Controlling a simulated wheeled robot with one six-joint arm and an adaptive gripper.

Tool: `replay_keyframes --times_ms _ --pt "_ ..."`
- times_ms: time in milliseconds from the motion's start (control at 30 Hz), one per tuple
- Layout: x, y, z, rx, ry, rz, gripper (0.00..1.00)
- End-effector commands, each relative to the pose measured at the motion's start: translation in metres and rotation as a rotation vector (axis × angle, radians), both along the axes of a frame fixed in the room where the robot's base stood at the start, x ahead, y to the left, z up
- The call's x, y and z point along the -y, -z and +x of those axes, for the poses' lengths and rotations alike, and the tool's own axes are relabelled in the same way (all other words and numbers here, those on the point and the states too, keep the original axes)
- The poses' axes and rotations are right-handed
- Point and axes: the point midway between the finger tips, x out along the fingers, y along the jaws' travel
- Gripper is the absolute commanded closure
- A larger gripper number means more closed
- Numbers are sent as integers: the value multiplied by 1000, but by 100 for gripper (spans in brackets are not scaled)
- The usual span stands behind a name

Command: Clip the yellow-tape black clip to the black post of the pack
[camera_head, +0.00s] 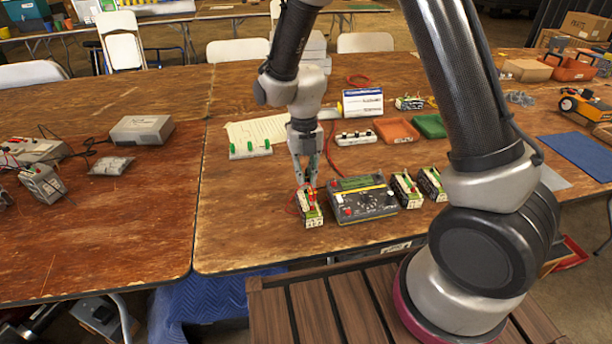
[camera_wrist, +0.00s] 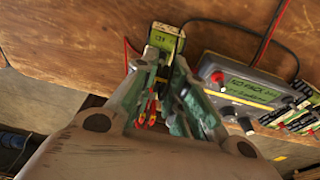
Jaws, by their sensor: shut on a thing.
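The pack (camera_head: 311,216), a small box with green-and-white faces, stands upright at the table's front, left of the charger (camera_head: 362,200). It also shows in the wrist view (camera_wrist: 166,38), just beyond my fingertips. My gripper (camera_head: 306,178) points down over the pack's top. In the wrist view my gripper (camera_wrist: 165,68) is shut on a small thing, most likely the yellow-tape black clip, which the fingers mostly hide. A black lead (camera_wrist: 222,20) arcs from the charger towards my fingertips. Red and yellow bits (camera_wrist: 149,108) show between the fingers. The black post is hidden.
More packs (camera_head: 405,190) stand right of the charger. Behind are a white block with green parts (camera_head: 250,150), a red tray (camera_head: 396,130) and a green tray (camera_head: 429,126). A red lead (camera_wrist: 126,55) lies beside the pack. The table left of the pack is clear.

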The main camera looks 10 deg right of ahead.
Motion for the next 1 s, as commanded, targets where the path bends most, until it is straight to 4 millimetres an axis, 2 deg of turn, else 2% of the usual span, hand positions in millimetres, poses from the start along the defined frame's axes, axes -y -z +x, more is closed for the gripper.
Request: replay_keyframes --times_ms 400,433,567,1000 --pt "0 1 0 0 0 0 99" --pt "0 1 0 0 0 0 84" --pt "0 1 0 0 0 0 61" --pt "0 1 0 0 0 0 61"
